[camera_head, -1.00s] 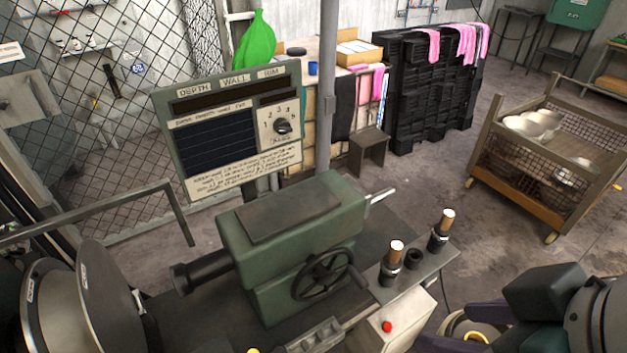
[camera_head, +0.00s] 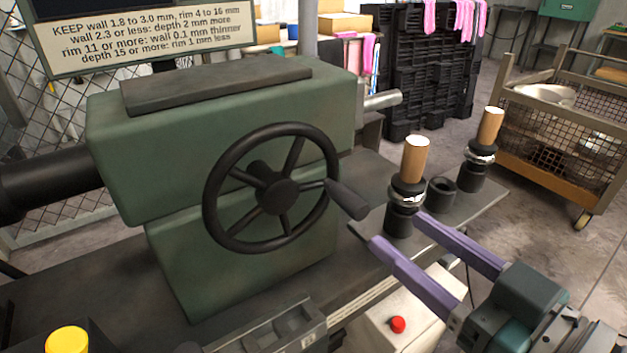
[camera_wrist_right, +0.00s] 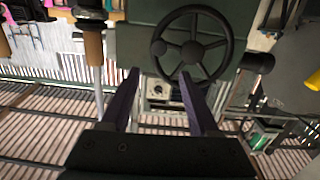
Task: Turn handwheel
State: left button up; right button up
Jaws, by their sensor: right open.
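The black handwheel (camera_head: 277,193) is mounted on the front of the green machine housing (camera_head: 120,130) in the head view. It has several spokes and a dark crank handle (camera_head: 347,199) sticking out at its right side. My right gripper (camera_head: 396,231), with purple fingers, is open and empty to the lower right of the handle and apart from it. My left gripper is not in view.
Two wooden-handled tools (camera_head: 414,160) (camera_head: 488,128) stand upright in holders on the bench, close to my right fingers. An empty black holder (camera_head: 441,194) sits between them. A white box with a red button (camera_head: 398,324) is below. A wire cart (camera_head: 560,140) stands behind.

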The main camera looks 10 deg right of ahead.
aim_at(364, 213)
jog(key=shift+t+y, duration=0.3)
jog(key=shift+y, duration=0.1)
jog(key=x, duration=0.3)
jog(key=f+b+x, duration=0.1)
jog(key=x, duration=0.2)
jog(key=f+b+x, duration=0.1)
jog(key=x, duration=0.3)
jog(key=shift+w+d+f, duration=0.1)
jog(key=shift+d+f, duration=0.05)
jog(key=shift+d, duration=0.15)
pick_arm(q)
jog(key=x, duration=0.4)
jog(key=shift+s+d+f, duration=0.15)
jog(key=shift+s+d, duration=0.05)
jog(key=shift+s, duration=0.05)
pick_arm(e)
grip_shut()
